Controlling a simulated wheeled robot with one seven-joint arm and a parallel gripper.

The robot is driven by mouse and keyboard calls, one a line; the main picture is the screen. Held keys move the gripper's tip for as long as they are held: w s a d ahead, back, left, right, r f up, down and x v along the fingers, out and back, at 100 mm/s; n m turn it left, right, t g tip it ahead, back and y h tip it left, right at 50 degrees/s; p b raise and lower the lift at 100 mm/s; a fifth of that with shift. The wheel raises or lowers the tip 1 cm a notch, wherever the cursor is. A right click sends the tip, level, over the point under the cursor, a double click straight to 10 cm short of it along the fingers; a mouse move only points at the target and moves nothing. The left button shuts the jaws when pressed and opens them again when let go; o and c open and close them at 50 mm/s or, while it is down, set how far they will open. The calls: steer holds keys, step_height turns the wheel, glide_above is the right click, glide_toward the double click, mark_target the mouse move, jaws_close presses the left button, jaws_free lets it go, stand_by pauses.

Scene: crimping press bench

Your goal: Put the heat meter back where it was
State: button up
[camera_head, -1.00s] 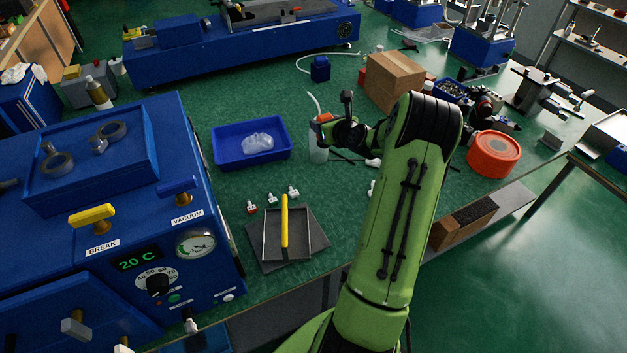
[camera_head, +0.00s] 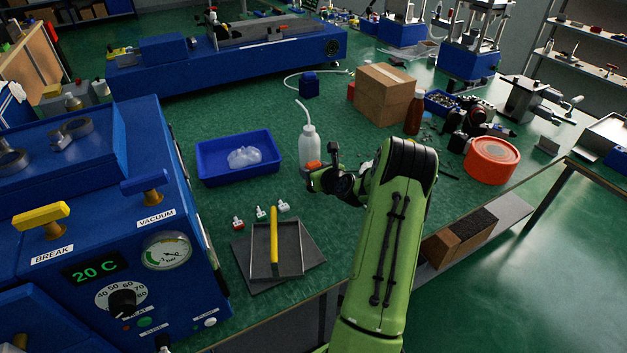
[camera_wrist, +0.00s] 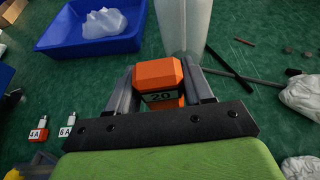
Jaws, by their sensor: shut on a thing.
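The heat meter is a small orange block with a dark display reading 20 (camera_wrist: 162,97). In the head view only a bit of its orange body (camera_head: 313,166) shows at the tip of my arm. My gripper (camera_wrist: 160,84) is shut on it, one finger on each side, and holds it above the green bench. In the head view my gripper (camera_head: 318,174) is in front of the white wash bottle (camera_head: 309,146), right of the blue tray. I cannot tell its exact height above the bench.
A blue tray (camera_head: 210,175) with a clear crumpled bag (camera_head: 244,157) lies to the left. Several small tagged connectors (camera_head: 261,212) and a grey tray with a yellow bar (camera_head: 274,240) lie nearer. A cardboard box (camera_head: 384,94) and an orange tub (camera_head: 491,158) stand right.

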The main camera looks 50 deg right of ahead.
steer(key=shift+f, duration=0.9)
steer(key=shift+f, duration=0.2)
steer(key=o, duration=1.1)
steer(key=shift+r, duration=0.1)
steer(key=shift+s+r, duration=0.1)
steer(key=shift+r, duration=0.1)
steer(key=p+v, duration=0.1)
steer(key=v, duration=1)
steer(key=shift+s+r, duration=0.15)
steer(key=shift+s, duration=0.2)
